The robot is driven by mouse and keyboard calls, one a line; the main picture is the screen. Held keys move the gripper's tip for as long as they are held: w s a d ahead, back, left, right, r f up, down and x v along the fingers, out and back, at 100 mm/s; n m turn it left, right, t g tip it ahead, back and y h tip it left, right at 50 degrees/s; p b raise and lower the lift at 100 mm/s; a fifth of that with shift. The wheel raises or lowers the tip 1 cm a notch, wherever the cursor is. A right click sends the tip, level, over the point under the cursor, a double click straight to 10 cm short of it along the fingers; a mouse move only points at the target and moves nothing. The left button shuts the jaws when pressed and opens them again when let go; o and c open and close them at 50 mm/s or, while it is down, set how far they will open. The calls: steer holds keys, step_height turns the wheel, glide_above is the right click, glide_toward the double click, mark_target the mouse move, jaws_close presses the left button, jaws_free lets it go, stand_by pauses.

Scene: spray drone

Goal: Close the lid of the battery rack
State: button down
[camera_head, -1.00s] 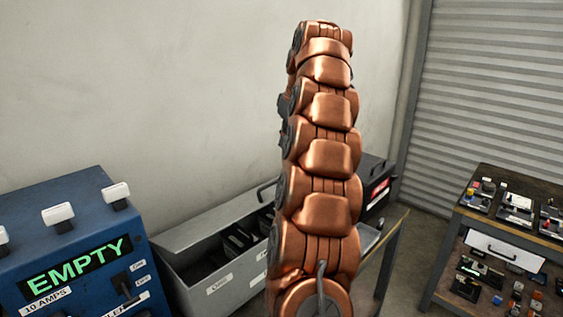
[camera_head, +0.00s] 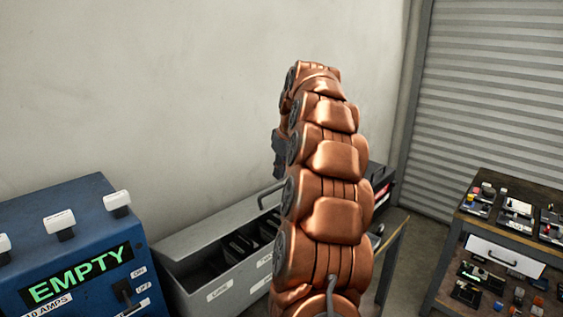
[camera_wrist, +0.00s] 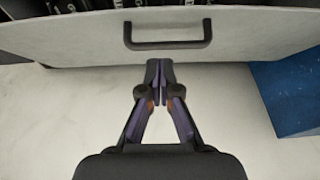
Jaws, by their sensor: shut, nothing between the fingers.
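The battery rack (camera_head: 238,287) is a grey metal box with dark compartments, left of my arm in the head view. Its lid (camera_head: 205,232) is open, raised along the wall side, with a dark handle (camera_head: 266,194) near its top edge. My arm hides the rack's right part. In the wrist view the lid (camera_wrist: 85,42) spans the top, with its black handle (camera_wrist: 168,43) and dark compartments beyond it. My gripper (camera_wrist: 159,68) is shut and empty, its fingertips close to the lid's edge below the handle; I cannot tell whether they touch.
A blue box (camera_head: 60,225) reading "EMPTY" stands left of the rack; its blue side (camera_wrist: 295,95) also shows right in the wrist view. The pale wall (camera_head: 150,80) is close behind the rack. A workbench (camera_head: 510,187) with small parts stands at the right.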

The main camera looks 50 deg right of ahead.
mark_target(279, 201)
steer(key=shift+p+x, duration=0.3)
steer(key=shift+x, duration=0.55)
steer(key=shift+s+f+p, duration=0.4)
steer(key=shift+s+f, duration=0.05)
steer(key=shift+f, duration=0.45)
steer(key=shift+s+f+p, duration=0.35)
steer(key=shift+s+f, duration=0.1)
steer(key=shift+f, duration=0.45)
steer(key=shift+f, duration=0.15)
